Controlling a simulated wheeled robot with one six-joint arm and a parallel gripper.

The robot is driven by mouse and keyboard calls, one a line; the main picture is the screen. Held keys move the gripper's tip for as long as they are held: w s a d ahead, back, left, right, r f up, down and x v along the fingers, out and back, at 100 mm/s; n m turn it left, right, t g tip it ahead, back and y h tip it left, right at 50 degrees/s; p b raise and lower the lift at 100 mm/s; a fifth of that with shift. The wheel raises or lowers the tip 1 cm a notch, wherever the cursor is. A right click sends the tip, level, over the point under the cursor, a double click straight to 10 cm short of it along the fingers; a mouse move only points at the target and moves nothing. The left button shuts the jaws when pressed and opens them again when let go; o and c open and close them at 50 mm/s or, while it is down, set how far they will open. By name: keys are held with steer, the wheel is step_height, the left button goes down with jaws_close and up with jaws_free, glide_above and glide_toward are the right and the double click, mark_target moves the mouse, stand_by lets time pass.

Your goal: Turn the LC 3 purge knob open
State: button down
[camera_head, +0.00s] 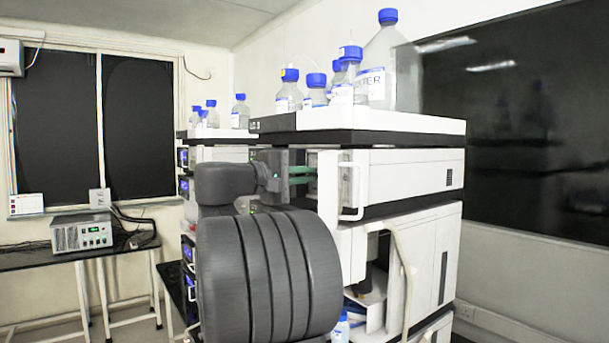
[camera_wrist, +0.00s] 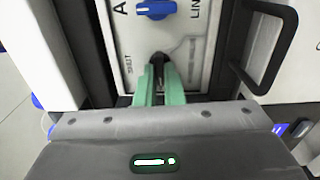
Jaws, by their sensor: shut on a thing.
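My gripper (camera_wrist: 163,72) has two green fingers, closed on a small dark knob (camera_wrist: 160,60) on a light valve panel (camera_wrist: 191,75). I take this knob to be the purge knob; the fingers hide much of it and its turn angle is hard to tell. In the head view my gripper (camera_head: 306,174) reaches rightward to the front of the large white instrument stack (camera_head: 410,175), at its upper module. The label on the stack's top edge is too small to read surely.
A blue knob (camera_wrist: 153,10) sits on the panel just above the dark one. Bottles (camera_head: 392,70) stand on top. A second stack (camera_head: 215,152) is behind.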

steer(key=c, duration=1.5)
jaws_free()
steer(key=shift+c, duration=0.2)
steer(key=shift+a, duration=0.1)
steer(key=b+v, duration=0.3)
steer(key=v, duration=1)
steer(key=shift+s+a+b, duration=0.3)
steer(key=shift+b, duration=0.05)
steer(key=shift+p+x, duration=1.85)
steer(key=shift+x, duration=5.15)
